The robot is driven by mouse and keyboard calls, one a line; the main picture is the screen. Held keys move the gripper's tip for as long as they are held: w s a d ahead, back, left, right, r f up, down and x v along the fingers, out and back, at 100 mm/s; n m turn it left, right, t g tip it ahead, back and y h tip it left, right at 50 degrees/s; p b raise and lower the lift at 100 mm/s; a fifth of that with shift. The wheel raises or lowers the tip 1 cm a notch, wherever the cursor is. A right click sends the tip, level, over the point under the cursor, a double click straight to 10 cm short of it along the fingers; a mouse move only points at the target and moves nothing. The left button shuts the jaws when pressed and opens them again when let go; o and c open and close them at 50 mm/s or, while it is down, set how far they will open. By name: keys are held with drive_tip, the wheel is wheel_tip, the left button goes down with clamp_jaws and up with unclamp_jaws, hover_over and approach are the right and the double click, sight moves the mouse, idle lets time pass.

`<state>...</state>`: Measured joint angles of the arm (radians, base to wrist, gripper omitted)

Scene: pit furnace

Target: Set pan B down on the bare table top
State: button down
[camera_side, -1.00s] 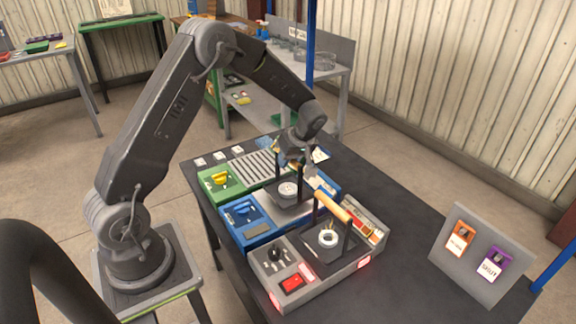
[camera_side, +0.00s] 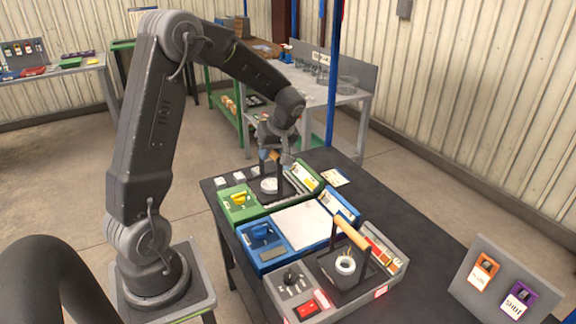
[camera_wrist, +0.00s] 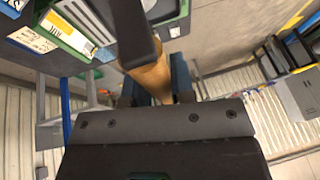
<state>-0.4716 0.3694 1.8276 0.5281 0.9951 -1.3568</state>
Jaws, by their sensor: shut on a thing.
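My gripper (camera_side: 274,150) is shut on the wooden handle (camera_wrist: 150,76) of a pan; the handle shows between the fingers in the wrist view. The pan (camera_side: 270,186) hangs upright below on dark posts, with a round pale pot in it. It is over the green unit (camera_side: 238,208); I cannot tell whether it touches it. I see no letter on it. A second pan (camera_side: 345,268), with a wooden bail handle and a round pot, stands on the grey unit with the red switch (camera_side: 310,308). The dark table top (camera_side: 415,235) is bare right of the units.
The blue unit (camera_side: 262,246) has an empty pale plate (camera_side: 300,227). Small white blocks (camera_side: 222,182) and a card (camera_side: 335,178) lie on the table's far part. A grey board (camera_side: 480,312) with orange and purple tags stands at right.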

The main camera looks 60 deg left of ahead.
drive_tip(key=shift+w+r+m, duration=0.15)
drive_tip(key=shift+w+m, duration=0.15)
drive_tip(key=shift+w, duration=0.1)
drive_tip(key=w+d+f+m+t, duration=0.25)
drive_tip(key=w+d+m, duration=0.35)
drive_tip(key=w, duration=0.4)
drive_tip(key=w+d+f+m+t, duration=0.1)
drive_tip(key=w+d+m+t, duration=0.2)
drive_tip(key=w+d+m, duration=0.55)
drive_tip(key=w+d+f+m+t+h, duration=0.3)
drive_tip(key=w+d+m, duration=0.4)
drive_tip(key=w+d, duration=0.55)
wheel_tip(320, 180, down, 10)
drive_tip(key=g+h, duration=0.1)
drive_tip(key=shift+w, duration=0.3)
drive_tip(key=shift+f, duration=0.1)
drive_tip(key=c, duration=1)
unclamp_jaws()
drive_tip(key=shift+s+f, duration=0.1)
drive_tip(key=shift+f, duration=0.05)
